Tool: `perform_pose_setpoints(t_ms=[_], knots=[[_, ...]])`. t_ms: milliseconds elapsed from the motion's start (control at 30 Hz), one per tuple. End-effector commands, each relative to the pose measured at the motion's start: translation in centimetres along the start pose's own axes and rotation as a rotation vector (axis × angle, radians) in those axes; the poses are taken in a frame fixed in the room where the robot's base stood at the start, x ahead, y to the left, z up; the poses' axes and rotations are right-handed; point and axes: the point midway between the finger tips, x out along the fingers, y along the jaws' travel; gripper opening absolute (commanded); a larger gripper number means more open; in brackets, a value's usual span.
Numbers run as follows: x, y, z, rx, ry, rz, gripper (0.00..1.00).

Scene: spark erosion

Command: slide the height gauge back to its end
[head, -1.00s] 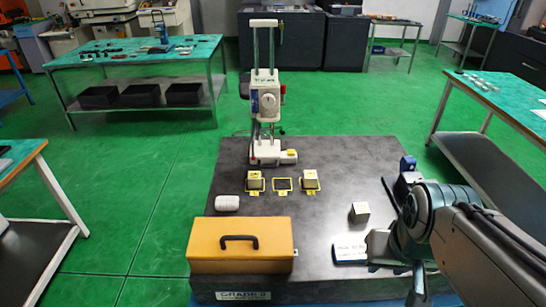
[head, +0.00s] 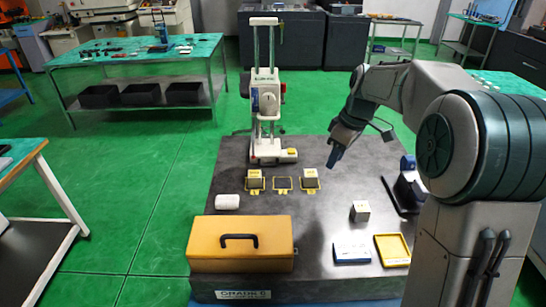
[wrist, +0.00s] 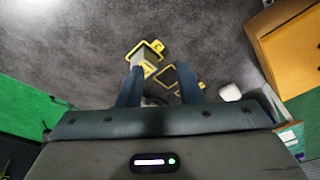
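The height gauge (head: 265,95) is a tall cream instrument with twin columns and a round dial. It stands upright on its base at the back left of the dark surface plate (head: 320,222). My gripper (head: 335,158) is above the plate's back part, right of the gauge and apart from it, with its fingers pointing down. In the wrist view my gripper (wrist: 160,70) has its two fingers spread, with nothing held between them. I cannot make out the gauge in the wrist view.
Three yellow frames lie in front of the gauge; the left block (head: 255,180) and right block (head: 310,180) sit in the outer ones, and the middle frame (head: 282,184) is empty. An orange case (head: 240,258), white roll (head: 227,202), small block (head: 360,211) and yellow tray (head: 393,250) stand nearer.

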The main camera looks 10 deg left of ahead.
Motion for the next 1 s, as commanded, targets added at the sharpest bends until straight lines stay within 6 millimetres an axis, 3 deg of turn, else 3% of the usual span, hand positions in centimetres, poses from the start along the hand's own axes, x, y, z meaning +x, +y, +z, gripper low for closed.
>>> perform_pose_setpoints(t_ms=[300,500,767,1000], knots=[[7.2,6.1,-6.3,-0.385,0.078,-0.113,0.32],[10.9,8.2,-8.4,-0.565,0.134,-0.150,0.32],[12.4,8.8,-9.4,-0.642,0.162,-0.163,0.32],[12.8,6.8,-11.8,-0.648,0.161,-0.165,0.32]])
